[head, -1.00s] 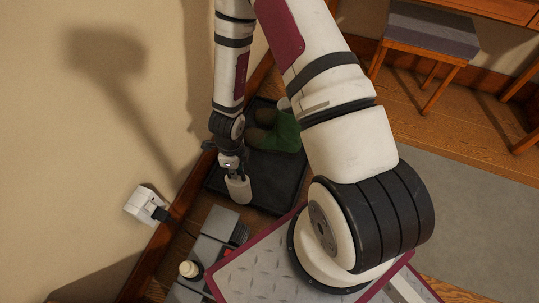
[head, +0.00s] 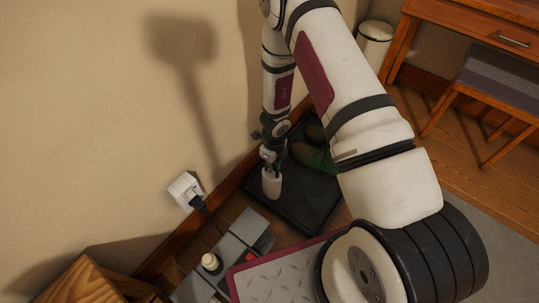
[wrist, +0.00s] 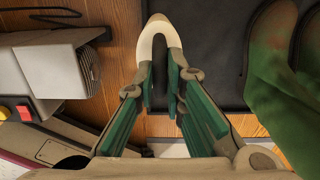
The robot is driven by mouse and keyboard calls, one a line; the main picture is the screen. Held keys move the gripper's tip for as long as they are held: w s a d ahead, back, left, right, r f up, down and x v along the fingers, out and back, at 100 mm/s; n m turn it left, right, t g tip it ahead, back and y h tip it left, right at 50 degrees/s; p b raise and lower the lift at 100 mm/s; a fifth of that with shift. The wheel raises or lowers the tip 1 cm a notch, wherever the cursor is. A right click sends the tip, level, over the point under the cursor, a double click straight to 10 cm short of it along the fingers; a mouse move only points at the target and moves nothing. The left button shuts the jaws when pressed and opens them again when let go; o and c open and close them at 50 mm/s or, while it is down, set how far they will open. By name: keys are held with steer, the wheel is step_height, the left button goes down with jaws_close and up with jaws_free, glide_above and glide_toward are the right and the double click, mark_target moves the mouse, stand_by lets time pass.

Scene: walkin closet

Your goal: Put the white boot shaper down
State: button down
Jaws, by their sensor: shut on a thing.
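The white boot shaper (head: 272,185) is a pale, rounded piece hanging below my gripper (head: 268,162) in the head view. In the wrist view my gripper (wrist: 163,85) is shut on the boot shaper (wrist: 158,32), whose curved end points away from the palm. The shaper appears over the left edge of the black tray (head: 312,203), which also shows in the wrist view (wrist: 215,45). I cannot tell whether it touches the tray. Green boots (head: 320,158) are on the tray, right of my gripper, partly hidden by my arm; they show large in the wrist view (wrist: 270,85).
A wall outlet with a plug (head: 186,191) is on the left wall. A wooden piece (head: 90,285) is at lower left. A bin (head: 375,42), desk (head: 455,20) and stool (head: 497,85) are behind.

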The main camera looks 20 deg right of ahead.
steer(key=w+f+b, duration=0.2)
steer(key=w+f, duration=0.2)
steer(key=w, duration=0.1)
steer(key=shift+w+d, duration=0.2)
steer(key=shift+d, duration=0.1)
stand_by(0.4)
steer(key=c, duration=2.1)
jaws_free()
steer(key=shift+f, duration=0.15)
steer(key=o, duration=0.4)
steer(key=shift+o, duration=0.2)
